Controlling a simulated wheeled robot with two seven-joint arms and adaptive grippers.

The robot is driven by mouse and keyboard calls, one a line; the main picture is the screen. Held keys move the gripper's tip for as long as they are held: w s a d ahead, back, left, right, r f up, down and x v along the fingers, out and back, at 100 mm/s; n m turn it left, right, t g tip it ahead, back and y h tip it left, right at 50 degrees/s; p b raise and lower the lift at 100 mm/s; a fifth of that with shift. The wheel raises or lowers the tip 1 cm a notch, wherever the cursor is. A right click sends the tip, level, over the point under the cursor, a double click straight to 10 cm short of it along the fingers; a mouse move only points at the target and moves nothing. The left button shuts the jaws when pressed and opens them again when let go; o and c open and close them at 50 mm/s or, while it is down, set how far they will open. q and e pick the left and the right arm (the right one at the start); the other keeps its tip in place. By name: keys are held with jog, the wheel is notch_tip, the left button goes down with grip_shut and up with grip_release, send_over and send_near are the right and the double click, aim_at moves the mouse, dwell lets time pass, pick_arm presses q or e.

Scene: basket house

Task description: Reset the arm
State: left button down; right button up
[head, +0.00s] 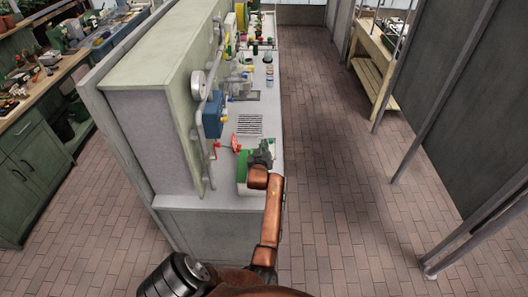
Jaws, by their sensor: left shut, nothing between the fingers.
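My left arm reaches up from the bottom middle of the head view. Its dark gripper (263,152) is shut and empty, over the near end of the long bench (222,198). A green and white object (242,168) lies on the bench just left of the gripper, partly hidden by the gripper and arm; I cannot tell whether they touch. My right gripper does not show.
A red valve handle (236,143) and a blue box (213,115) sit beside the bench's panel (150,75). Several bottles stand farther back. Green cabinets (40,180) stand at left, a wooden table (375,65) at right. The brick floor (345,190) right of the bench is clear.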

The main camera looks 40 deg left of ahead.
pick_arm(q)
jog(key=shift+r, duration=0.45)
